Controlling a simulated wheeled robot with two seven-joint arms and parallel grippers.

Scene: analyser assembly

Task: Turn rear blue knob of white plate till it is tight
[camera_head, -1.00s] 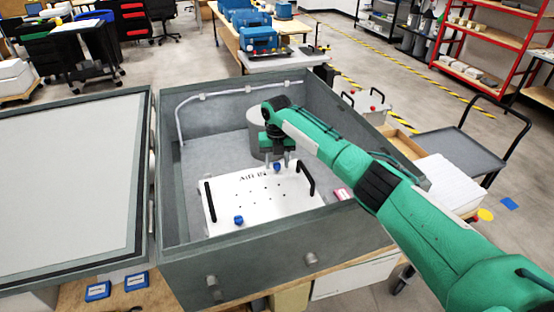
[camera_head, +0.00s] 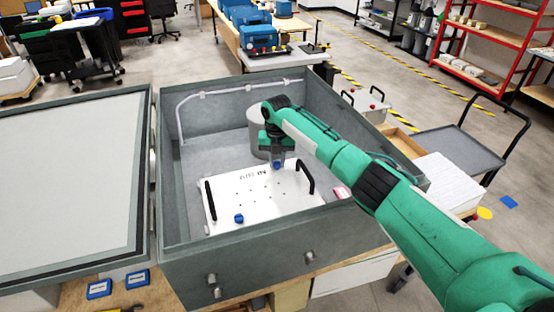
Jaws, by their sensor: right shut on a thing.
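The white plate (camera_head: 258,205) lies inside the grey cabinet box, with a black handle at each of its left and right sides. The rear blue knob (camera_head: 277,166) is near the plate's far edge, partly covered by my right gripper. The front blue knob (camera_head: 239,218) is near the plate's near left corner, with nothing touching it. My right gripper (camera_head: 277,162) points down from above and is shut on the rear blue knob. My left gripper is not in view.
The grey box (camera_head: 270,258) has raised walls around the plate. A grey cylinder (camera_head: 258,133) stands behind the plate. The open lid (camera_head: 70,180) lies to the left. A pink item (camera_head: 341,193) is right of the plate. A cart (camera_head: 455,145) stands further right.

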